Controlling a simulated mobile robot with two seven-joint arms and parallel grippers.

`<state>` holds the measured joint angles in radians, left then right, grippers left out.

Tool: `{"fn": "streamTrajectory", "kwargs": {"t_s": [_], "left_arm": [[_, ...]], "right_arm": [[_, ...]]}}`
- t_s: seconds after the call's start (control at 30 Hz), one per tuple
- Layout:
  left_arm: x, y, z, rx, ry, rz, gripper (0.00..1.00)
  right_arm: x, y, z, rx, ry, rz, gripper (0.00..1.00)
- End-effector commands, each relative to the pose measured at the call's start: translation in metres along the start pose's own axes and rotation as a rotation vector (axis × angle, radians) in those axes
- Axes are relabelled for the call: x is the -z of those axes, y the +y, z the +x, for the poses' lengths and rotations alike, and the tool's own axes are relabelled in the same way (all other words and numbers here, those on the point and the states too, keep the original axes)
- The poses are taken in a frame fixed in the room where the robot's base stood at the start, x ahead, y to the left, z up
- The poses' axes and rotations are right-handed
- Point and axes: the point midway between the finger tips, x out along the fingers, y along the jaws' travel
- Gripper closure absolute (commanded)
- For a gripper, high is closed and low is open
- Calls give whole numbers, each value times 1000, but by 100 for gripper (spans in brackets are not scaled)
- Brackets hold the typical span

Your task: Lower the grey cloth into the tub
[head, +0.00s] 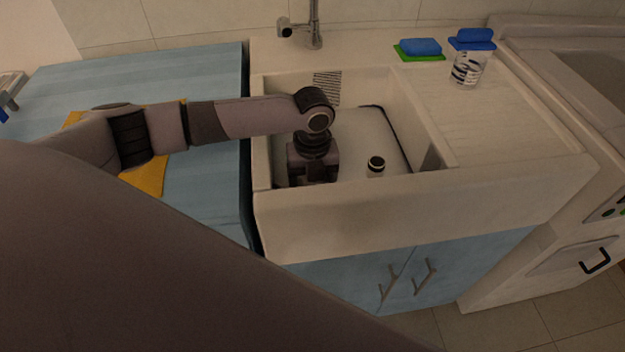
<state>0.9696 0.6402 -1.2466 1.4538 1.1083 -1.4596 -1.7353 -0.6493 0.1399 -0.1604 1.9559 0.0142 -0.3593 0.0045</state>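My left arm comes in from the left and reaches over the sink's near-left part. Its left gripper (313,172) points down inside the white sink (480,185); the fingertips are hidden behind the sink's front wall and the wrist, so I cannot tell whether they are open or hold anything. No grey cloth can be made out. A pale, dark-rimmed shape (355,135) lies in the sink to the right of the gripper; it may be the tub, partly hidden by my arm. My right gripper is out of view.
A small black-capped bottle (376,165) stands in the sink, right of the gripper. A tap (314,25) rises behind. A blue sponge (420,46) on green and a blue-lidded jar (470,65) stand on the ledge. An orange cloth (150,175) lies on the blue counter (205,75).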

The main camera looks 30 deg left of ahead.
Motion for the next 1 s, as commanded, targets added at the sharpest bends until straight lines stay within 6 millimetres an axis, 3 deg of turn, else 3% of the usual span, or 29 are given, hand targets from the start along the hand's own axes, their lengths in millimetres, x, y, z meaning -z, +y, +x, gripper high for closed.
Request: {"fn": "streamTrajectory", "kwargs": {"t_s": [0.03,0.07,0.13,0.43,0.8,1.0], "left_arm": [[0,0,0,1,0,0,66],[0,0,0,1,0,0,25],[0,0,0,1,0,0,2],[0,0,-5,1,0,0,0],[0,0,-60,2,0,0,0],[0,0,-72,1,0,0,0]], "right_arm": [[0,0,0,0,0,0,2],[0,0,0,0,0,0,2],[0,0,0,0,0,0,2],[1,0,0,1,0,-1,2],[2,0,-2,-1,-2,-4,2],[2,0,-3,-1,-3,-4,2]]}}
